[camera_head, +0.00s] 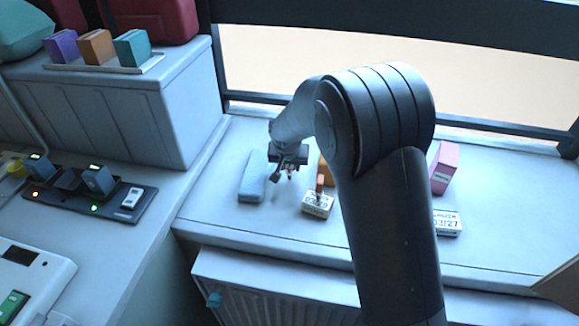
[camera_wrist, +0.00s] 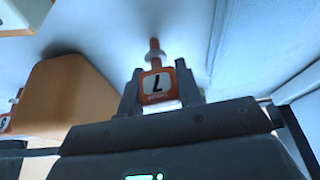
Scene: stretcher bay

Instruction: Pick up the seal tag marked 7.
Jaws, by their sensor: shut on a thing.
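The seal tag marked 7 (camera_wrist: 157,85) is a small orange-edged tag with a white face and a black 7. It sits between the two fingers of my gripper (camera_wrist: 159,89) in the wrist view, with an orange stem sticking out past the fingertips. My gripper is shut on the tag. Whether the tag still touches the worktop is unclear.
A grey-blue pouch (camera_head: 252,177) lies just left of my gripper. A numbered box (camera_head: 318,206) with an orange piece on it stands to its right. An orange block (camera_wrist: 75,95) is close by. A pink box (camera_head: 444,168) and another numbered box (camera_head: 447,224) are farther right.

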